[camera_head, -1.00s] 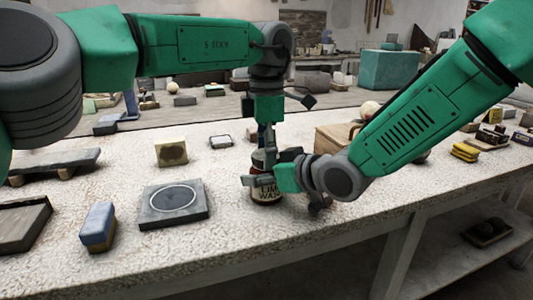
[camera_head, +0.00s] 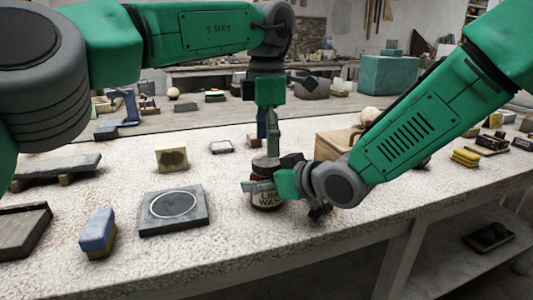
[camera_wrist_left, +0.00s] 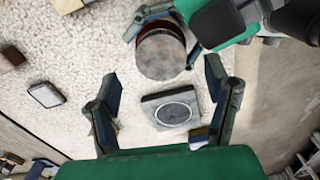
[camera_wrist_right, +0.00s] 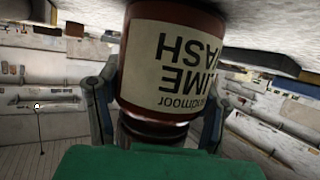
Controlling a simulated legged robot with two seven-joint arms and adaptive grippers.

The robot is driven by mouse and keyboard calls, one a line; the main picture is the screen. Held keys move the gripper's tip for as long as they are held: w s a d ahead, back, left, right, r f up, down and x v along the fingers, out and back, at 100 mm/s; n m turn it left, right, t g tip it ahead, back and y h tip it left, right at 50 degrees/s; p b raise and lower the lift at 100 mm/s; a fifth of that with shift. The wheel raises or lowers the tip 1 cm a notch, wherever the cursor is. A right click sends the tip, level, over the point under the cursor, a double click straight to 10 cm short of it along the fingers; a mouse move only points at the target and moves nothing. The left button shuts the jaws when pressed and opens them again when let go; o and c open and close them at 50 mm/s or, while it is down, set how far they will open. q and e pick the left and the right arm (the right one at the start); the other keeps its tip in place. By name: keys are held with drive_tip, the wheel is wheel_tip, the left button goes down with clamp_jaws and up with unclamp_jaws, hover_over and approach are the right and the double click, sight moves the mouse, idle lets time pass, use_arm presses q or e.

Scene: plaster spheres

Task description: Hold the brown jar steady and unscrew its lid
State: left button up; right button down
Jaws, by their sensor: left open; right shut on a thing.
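The brown jar (camera_head: 266,200) with a cream LIME WASH label stands upright on the pale table. Its round grey lid (camera_wrist_left: 160,55) sits on top and shows from above in the left wrist view. My right gripper (camera_head: 268,188) is shut around the jar's side; in the right wrist view the jar (camera_wrist_right: 170,65) appears upside down between the fingers. My left gripper (camera_head: 270,148) points down above the lid, open and empty, with its fingers apart in the left wrist view. The right gripper hides part of the jar in the head view.
A grey square slab with a ring (camera_head: 174,211) lies left of the jar, with a blue-and-brown block (camera_head: 98,232) nearer the front edge. A wooden box (camera_head: 335,144) stands close behind on the right. Bare table lies between the slab and the jar.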

sight(267, 160)
use_arm(q)
drive_tip(key=shift+d+r+m, duration=0.15)
drive_tip(key=shift+r+m, duration=1.05)
drive_tip(key=shift+r, duration=0.25)
drive_tip(key=shift+c, duration=0.3)
use_arm(e)
drive_tip(key=shift+f, duration=0.15)
use_arm(q)
drive_tip(key=shift+r+m, duration=0.25)
drive_tip(key=shift+m, duration=0.05)
drive_tip(key=shift+f, duration=0.1)
drive_tip(key=f, duration=0.7)
drive_tip(key=shift+a+f, duration=0.2)
drive_tip(key=shift+f, duration=0.05)
drive_tip(key=c, duration=1.2)
drive_tip(key=shift+n, duration=1.5)
use_arm(e)
drive_tip(key=shift+s, duration=0.1)
